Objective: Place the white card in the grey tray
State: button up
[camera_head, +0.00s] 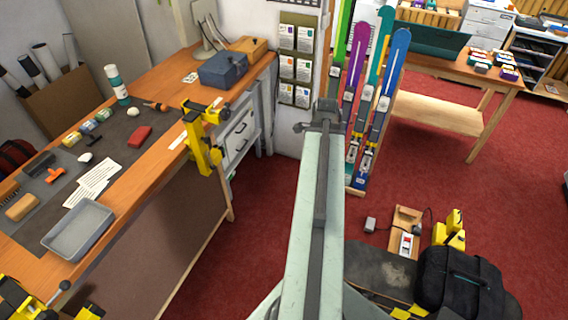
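Two overlapping white cards or sheets with printed lines (92,184) lie flat on the dark mat on the left bench. The shallow grey tray (72,253) stands just in front of them, near the bench's front edge, and looks empty. A smaller white card with marks (190,77) lies farther back on the bench, left of the blue box. I cannot tell which of these is the task's card. No gripper fingers show, so my gripper is not in view.
A yellow clamp (203,150) stands on the bench's front edge, with more yellow clamp parts (22,302) at the near left. A red block (139,136), bottle (116,84) and brushes share the bench. Skis (358,75) stand beyond my arm. A black bag (462,283) sits at lower right.

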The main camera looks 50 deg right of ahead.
aim_at(83, 231)
jog(key=u, duration=0.2)
jog(key=i, duration=0.35)
jog(key=u, duration=2.2)
